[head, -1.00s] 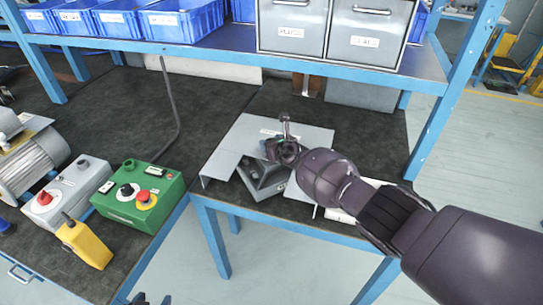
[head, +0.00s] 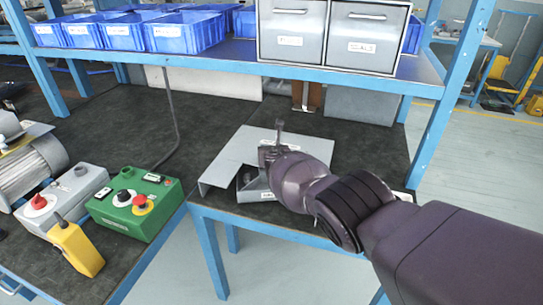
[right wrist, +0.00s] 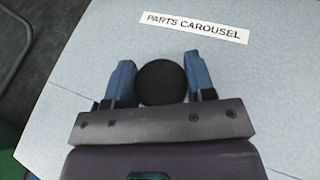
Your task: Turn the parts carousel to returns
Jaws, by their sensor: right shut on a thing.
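The parts carousel shows as a flat light-grey cover plate (head: 232,153) on the bench's right part, with a cut-out at its front. In the cut-out part of a grey bin (head: 258,190) shows, mostly hidden by my right arm; I cannot read a label on it. In the right wrist view the cover carries a "PARTS CAROUSEL" label (right wrist: 195,27). My right gripper (right wrist: 160,82) has its blue fingers on both sides of a round black knob (right wrist: 161,83) and is shut on it. In the head view my right gripper (head: 268,156) is over the cover. My left gripper is out of view.
A green control box (head: 138,203), a grey box with a red knob (head: 62,200) and a yellow handheld unit (head: 78,245) stand to the left. Above, a blue-edged shelf (head: 230,60) holds blue bins (head: 183,33) and grey drawers (head: 330,35). A blue post (head: 450,90) stands right.

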